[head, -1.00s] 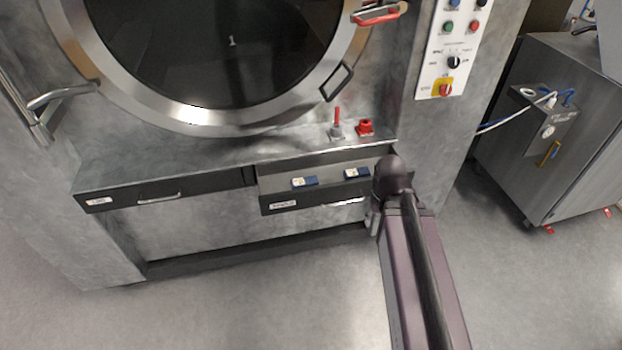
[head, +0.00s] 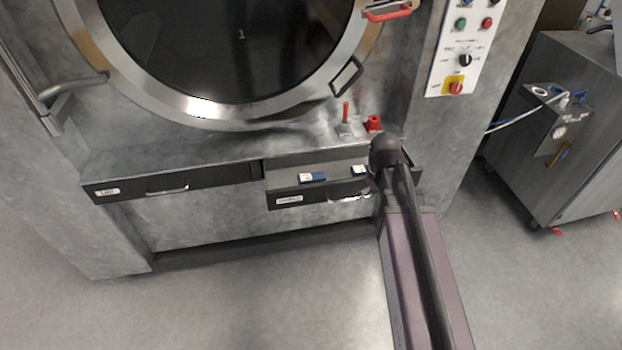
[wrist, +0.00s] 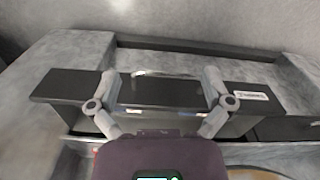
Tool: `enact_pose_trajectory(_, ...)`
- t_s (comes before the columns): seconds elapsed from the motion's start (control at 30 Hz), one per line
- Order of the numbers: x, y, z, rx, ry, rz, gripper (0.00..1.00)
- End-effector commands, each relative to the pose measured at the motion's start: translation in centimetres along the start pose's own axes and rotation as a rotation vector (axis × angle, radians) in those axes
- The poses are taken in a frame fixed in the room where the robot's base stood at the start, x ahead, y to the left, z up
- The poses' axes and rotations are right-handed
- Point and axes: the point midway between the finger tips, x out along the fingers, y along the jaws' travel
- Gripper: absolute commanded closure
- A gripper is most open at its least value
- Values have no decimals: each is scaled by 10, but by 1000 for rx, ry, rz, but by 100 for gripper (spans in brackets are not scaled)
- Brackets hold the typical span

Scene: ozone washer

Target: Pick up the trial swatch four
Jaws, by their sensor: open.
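Two small white-and-blue swatches lie in the open drawer (head: 285,201) under the round door, a left swatch (head: 312,177) and a right swatch (head: 360,169). I cannot read which is swatch four. My wrist covers the drawer's right end, close beside the right swatch. In the wrist view my gripper (wrist: 162,88) is open and empty, its two fingers spread wide over the drawer front (wrist: 160,92). In the head view my fingers are mostly hidden by my arm.
A closed drawer (head: 220,180) sits to the left. A red-handled lever (head: 346,115) and a red knob (head: 374,123) stand on the ledge above the open drawer. A control panel (head: 463,50) is at upper right and a steel cabinet (head: 570,130) at far right. The floor in front is clear.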

Motion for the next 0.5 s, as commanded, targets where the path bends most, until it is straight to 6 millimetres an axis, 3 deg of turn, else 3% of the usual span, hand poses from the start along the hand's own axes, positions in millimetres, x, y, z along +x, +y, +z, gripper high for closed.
enact_pose_trajectory(0.03, -2, -1, -24, -82, 0, 0, 0)
enact_pose_trajectory(0.5, -9, -48, -179, -946, 0, 0, 0)
